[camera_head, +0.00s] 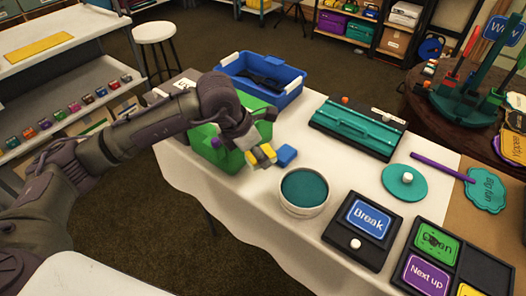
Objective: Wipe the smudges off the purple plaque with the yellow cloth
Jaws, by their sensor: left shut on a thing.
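The purple plaque (428,276), lettered "Next up", lies in the lower left compartment of a black tray (483,267) at the lower right. I cannot make out smudges on it for sure. The green plaque (436,243) above it, lettered "Open", shows dark marks. My left gripper (260,154) is over the table's left part, well left of the purple plaque. It is shut on a small yellow thing, the yellow cloth (268,151), partly hidden by the fingers. My right gripper is not in view.
A blue block (287,155) is just right of the yellow cloth. A round pot (304,191), the "Break" sign (365,220) on its black base and a teal disc (404,183) stand between gripper and plaque. A teal case (357,128) and blue bin (262,78) are behind.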

